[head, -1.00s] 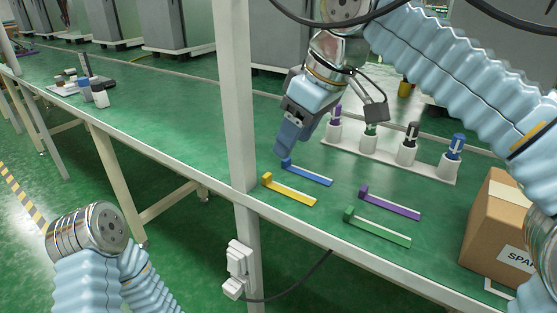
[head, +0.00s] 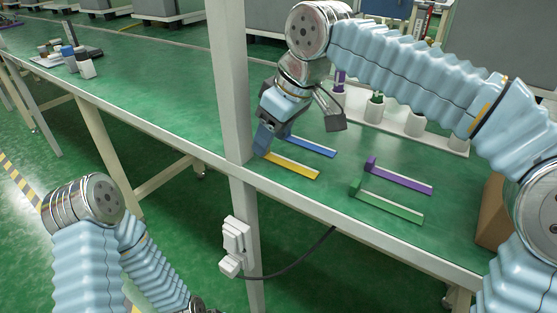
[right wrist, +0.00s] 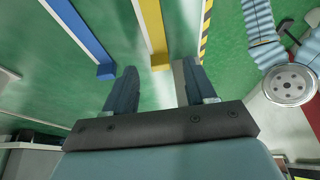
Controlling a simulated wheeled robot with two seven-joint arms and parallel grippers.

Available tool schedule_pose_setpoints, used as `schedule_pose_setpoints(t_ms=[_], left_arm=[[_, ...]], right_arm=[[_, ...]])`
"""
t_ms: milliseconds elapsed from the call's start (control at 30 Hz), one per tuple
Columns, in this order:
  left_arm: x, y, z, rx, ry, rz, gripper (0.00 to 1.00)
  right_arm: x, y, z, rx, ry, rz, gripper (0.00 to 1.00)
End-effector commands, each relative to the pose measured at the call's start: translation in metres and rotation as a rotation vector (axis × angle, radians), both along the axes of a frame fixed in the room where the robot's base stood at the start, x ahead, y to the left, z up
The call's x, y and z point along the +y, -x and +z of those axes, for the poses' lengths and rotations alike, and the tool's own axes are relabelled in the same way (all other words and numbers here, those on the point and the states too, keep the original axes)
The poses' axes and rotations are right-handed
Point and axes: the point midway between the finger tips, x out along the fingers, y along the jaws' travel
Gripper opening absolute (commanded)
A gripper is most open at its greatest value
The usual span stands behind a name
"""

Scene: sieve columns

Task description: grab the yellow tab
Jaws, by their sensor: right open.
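The yellow tab (head: 292,167) lies flat on the green table near its front edge, with a raised block at its left end. My right gripper (head: 262,140) is at that left end, beside the grey post, and partly covers it. In the right wrist view my right gripper (right wrist: 157,85) has its two fingers apart with nothing held. The yellow tab (right wrist: 151,28) runs up from the gap between the fingertips, its raised end (right wrist: 160,62) nearest them. Whether a finger touches it is not clear. My left arm shows at lower left, but I cannot make out its gripper.
A blue tab (head: 312,147) lies just behind the yellow one, and shows left of it in the wrist view (right wrist: 85,38). Purple (head: 400,176) and green (head: 388,200) tabs lie to the right. The grey post (head: 232,100) stands close by the gripper. A cardboard box (head: 492,215) is at right.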

Motion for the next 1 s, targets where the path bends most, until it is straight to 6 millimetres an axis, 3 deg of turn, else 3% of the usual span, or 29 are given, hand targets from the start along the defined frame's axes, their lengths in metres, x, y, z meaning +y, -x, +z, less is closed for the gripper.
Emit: schedule_pose_setpoints(t_ms=[100, 367, 700, 1000], left_arm=[[0.001, -0.001, -0.006, -0.001, -0.002, 0.003, 0.43], [0.002, -0.001, -0.005, -0.002, -0.003, 0.003, 0.43], [0.002, -0.001, -0.005, -0.002, -0.003, 0.003, 0.43], [0.002, -0.001, -0.005, -0.001, -0.002, 0.003, 0.43]], right_arm=[[0.005, -0.004, -0.020, 0.003, 0.001, 0.001, 0.55], [0.007, -0.006, -0.022, 0.000, -0.001, 0.000, 0.54], [0.007, -0.005, -0.022, 0.001, -0.001, 0.000, 0.02], [0.007, -0.005, -0.021, -0.001, -0.001, 0.000, 0.00]])
